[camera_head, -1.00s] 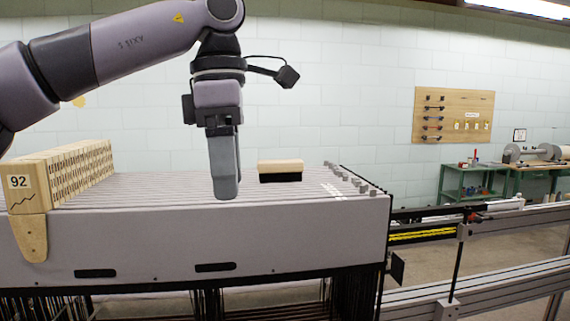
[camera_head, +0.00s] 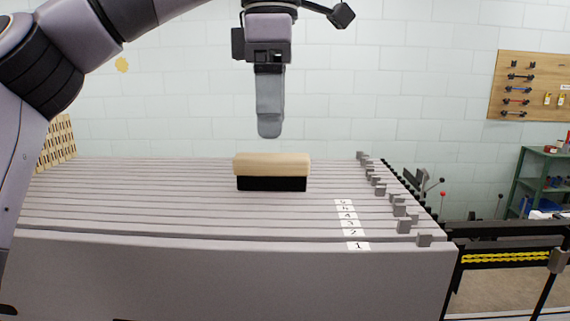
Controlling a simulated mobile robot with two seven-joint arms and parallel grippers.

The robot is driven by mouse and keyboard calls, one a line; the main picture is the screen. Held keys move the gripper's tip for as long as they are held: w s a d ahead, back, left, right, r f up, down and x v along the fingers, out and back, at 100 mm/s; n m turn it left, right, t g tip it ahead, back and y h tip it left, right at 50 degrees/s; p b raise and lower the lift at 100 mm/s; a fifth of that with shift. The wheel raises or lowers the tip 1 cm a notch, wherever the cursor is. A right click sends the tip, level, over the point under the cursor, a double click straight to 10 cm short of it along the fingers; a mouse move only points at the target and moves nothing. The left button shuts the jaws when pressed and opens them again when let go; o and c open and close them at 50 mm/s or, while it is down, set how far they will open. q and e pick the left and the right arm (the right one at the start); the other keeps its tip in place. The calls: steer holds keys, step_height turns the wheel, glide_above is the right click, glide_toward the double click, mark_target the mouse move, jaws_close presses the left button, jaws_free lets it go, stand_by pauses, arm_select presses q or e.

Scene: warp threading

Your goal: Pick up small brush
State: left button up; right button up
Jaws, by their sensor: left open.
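The small brush (camera_head: 271,166) has a pale wooden back on top and black bristles below. It lies on the grey slatted top of the loom (camera_head: 130,200), near the middle. My left gripper (camera_head: 269,130) points straight down just above the brush in the picture, with a small gap to it. It is open and empty, seen edge-on, so one finger hides the other. My right gripper is not in view.
Small grey blocks (camera_head: 424,240) and numbered white labels (camera_head: 357,246) line the right side of the top. A wooden slotted block (camera_head: 57,143) stands at the far left. The slats around the brush are clear.

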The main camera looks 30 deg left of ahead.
mark_target(272, 155)
arm_select(q)
steer(key=shift+s+f, duration=0.2)
steer(key=shift+f, duration=0.5)
steer(key=shift+d+f+b, duration=0.1)
steer(key=shift+f+b, duration=0.25)
steer(key=shift+f, duration=2.25)
steer(key=c, duration=1.1)
